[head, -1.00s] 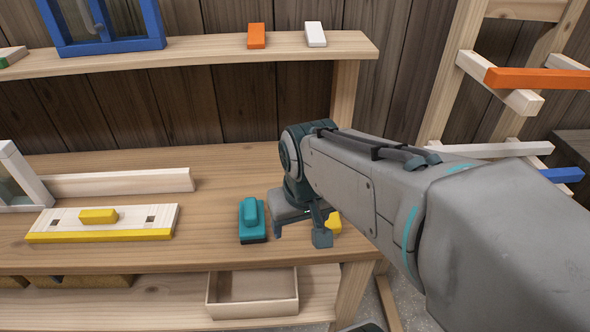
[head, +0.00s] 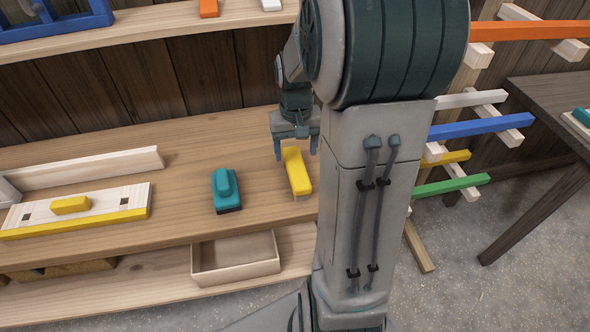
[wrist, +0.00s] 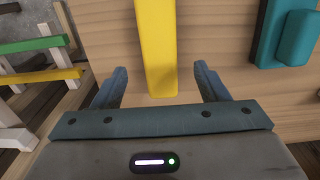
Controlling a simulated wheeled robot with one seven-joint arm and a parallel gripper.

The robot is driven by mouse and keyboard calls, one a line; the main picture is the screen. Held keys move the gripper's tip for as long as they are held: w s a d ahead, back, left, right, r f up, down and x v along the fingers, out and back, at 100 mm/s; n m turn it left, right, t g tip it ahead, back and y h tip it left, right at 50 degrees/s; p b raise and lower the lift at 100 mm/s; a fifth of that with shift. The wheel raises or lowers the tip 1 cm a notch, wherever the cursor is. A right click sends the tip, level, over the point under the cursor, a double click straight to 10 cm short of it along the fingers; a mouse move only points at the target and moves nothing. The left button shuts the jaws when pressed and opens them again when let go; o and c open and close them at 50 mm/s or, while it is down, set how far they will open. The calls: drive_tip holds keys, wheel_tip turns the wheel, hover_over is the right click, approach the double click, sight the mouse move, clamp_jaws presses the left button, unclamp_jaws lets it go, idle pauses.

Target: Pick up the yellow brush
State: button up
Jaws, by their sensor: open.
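The yellow brush (head: 297,172) lies on the wooden workbench, its long side running roughly front to back in the head view. My gripper (head: 296,150) is at its far end, with the fingers apart. In the wrist view the yellow brush (wrist: 157,45) reaches in from the top edge, and its near end lies between the two open fingers of my gripper (wrist: 160,88). There is a gap on each side, so neither finger appears to touch it. Whether the fingertips are down at bench level I cannot tell.
A teal brush-like block (head: 226,190) lies left of the yellow brush; it also shows in the wrist view (wrist: 296,38). A white board with a yellow handle (head: 72,206) lies further left. An open box (head: 235,262) sits on the lower shelf. A rack with coloured bars (head: 480,128) stands right.

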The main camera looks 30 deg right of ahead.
sight(296, 166)
drive_tip(key=shift+s+a+f+p, duration=0.1)
drive_tip(key=shift+f+p, duration=0.1)
drive_tip(key=shift+f, duration=1.75)
drive_tip(key=shift+s+f+p, duration=0.1)
drive_tip(key=shift+f+p, duration=0.05)
drive_tip(key=shift+f, duration=1.8)
drive_tip(key=c, duration=1.2)
